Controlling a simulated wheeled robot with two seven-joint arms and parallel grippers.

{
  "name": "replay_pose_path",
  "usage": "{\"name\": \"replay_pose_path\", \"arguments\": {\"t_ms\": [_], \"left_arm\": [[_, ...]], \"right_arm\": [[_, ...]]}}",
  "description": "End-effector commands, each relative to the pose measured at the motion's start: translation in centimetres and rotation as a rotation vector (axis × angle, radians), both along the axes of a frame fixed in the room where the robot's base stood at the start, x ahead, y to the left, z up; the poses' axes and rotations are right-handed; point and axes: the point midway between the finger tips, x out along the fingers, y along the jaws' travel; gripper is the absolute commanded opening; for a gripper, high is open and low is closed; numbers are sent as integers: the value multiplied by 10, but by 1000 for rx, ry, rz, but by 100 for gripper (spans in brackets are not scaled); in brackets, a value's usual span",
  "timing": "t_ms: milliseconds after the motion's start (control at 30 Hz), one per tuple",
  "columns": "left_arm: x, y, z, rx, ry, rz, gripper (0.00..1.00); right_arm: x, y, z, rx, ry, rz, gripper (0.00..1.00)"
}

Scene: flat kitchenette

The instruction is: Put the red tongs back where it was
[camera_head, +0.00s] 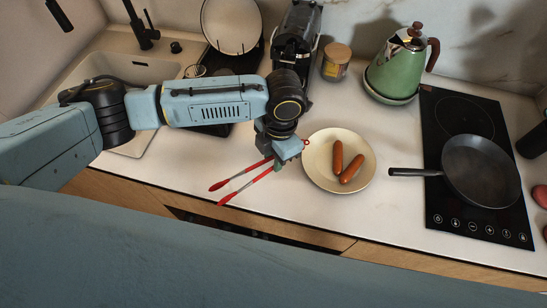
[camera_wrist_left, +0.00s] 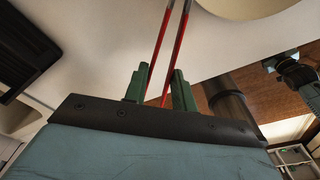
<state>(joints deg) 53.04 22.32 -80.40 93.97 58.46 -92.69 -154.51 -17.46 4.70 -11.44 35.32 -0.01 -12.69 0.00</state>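The red tongs (camera_head: 237,184) have two red-ended arms that spread toward the left, over the front part of the counter. My left gripper (camera_head: 285,153) is at their right end, just left of the plate. Whether the tongs touch the counter is hard to tell. A small teal and black part at the right of the wrist view looks like my right arm; its fingers are not clear.
A cream plate (camera_head: 318,178) with two sausages (camera_head: 351,169) is right of the gripper. A dark pan (camera_head: 480,172) sits on the black hob (camera_head: 440,212). A green kettle (camera_head: 400,68), a jar (camera_head: 336,62) and a coffee machine (camera_head: 297,38) stand behind. The sink (camera_head: 118,66) is left.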

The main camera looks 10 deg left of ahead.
Motion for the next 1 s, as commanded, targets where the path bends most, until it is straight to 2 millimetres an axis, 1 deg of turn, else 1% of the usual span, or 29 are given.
{"name": "replay_pose_path", "arguments": {"t_ms": [33, 133, 367, 733, 867, 900, 1000], "left_arm": [[0, 0, -8, 1, 1, 1, 23], [0, 0, -17, 0, 0, 0, 23], [0, 0, -17, 0, -1, 0, 23], [0, 0, -29, 0, -1, 0, 23], [0, 0, -29, 0, -1, 0, 23], [0, 0, -29, 0, -1, 0, 32], [0, 0, -29, 0, -1, 0, 45]], "right_arm": [[2, 0, 1, 1, -3, 0, 36], [5, 1, 2, 1, -8, 0, 36], [6, 1, 1, 2, -10, 0, 36], [6, 4, -4, 6, -11, -1, 36], [6, 4, -4, 6, -11, -1, 36], [6, 4, -4, 6, -11, -1, 36], [6, 4, -4, 6, -11, -1, 36]]}}
